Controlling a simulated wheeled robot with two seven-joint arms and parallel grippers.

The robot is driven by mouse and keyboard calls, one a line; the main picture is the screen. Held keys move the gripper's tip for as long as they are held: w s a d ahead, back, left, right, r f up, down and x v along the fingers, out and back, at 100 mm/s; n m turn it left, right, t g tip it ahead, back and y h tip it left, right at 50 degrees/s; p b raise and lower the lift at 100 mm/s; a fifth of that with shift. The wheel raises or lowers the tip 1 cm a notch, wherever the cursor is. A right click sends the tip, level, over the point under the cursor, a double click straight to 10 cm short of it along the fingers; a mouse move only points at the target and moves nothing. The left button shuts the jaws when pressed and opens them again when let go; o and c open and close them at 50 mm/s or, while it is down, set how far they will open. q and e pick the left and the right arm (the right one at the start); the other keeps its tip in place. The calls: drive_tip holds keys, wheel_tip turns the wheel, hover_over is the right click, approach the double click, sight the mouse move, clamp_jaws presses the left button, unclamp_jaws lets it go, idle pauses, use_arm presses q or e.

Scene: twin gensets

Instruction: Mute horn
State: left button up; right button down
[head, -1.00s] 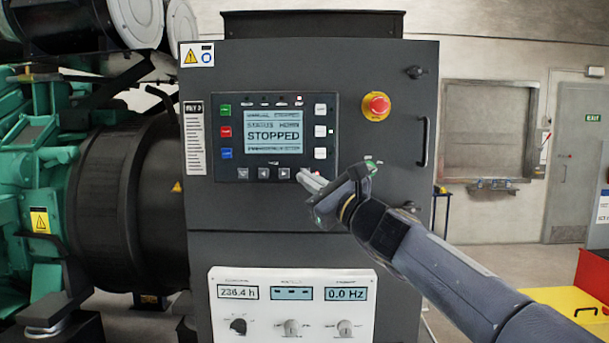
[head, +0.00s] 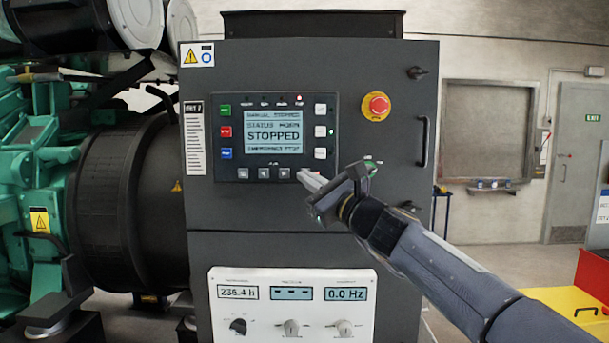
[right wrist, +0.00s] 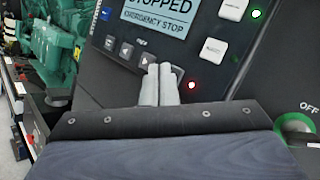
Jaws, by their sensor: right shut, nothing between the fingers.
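The controller (head: 328,172) is a dark panel on the grey cabinet. Its screen (head: 275,133) reads STOPPED, with an emergency stop line below; the smaller text is blurred. White buttons run down its right side: top (head: 320,110), middle (head: 320,131) and bottom (head: 320,153). In the right wrist view, two of them show, an upper one (right wrist: 233,9) beside a green light and a lower one (right wrist: 213,51) with blurred lettering. My right gripper (head: 303,176) is shut and empty at the panel's lower right corner. Its fingertips (right wrist: 158,78) overlap the right-arrow button (right wrist: 147,60); I cannot tell whether they touch.
A red emergency stop knob (head: 376,105) on a yellow ring sits right of the controller. A black door handle (head: 424,142) is farther right. A white lower panel (head: 290,275) with knobs is below. The green engine (head: 35,190) stands left.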

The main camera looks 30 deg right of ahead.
drive_tip(key=shift+w+d, duration=0.25)
drive_tip(key=shift+w, duration=0.1)
idle(0.3)
drive_tip(key=shift+s+a, duration=0.1)
drive_tip(key=shift+s, duration=0.05)
drive_tip(key=shift+s+a+b, duration=0.35)
drive_tip(key=shift+s+a, duration=0.05)
drive_tip(key=shift+s, duration=0.25)
drive_tip(key=s+a+b, duration=0.1)
drive_tip(key=s+a, duration=0.2)
drive_tip(key=s, duration=0.2)
idle(0.5)
drive_tip(key=shift+a, duration=0.1)
idle(0.4)
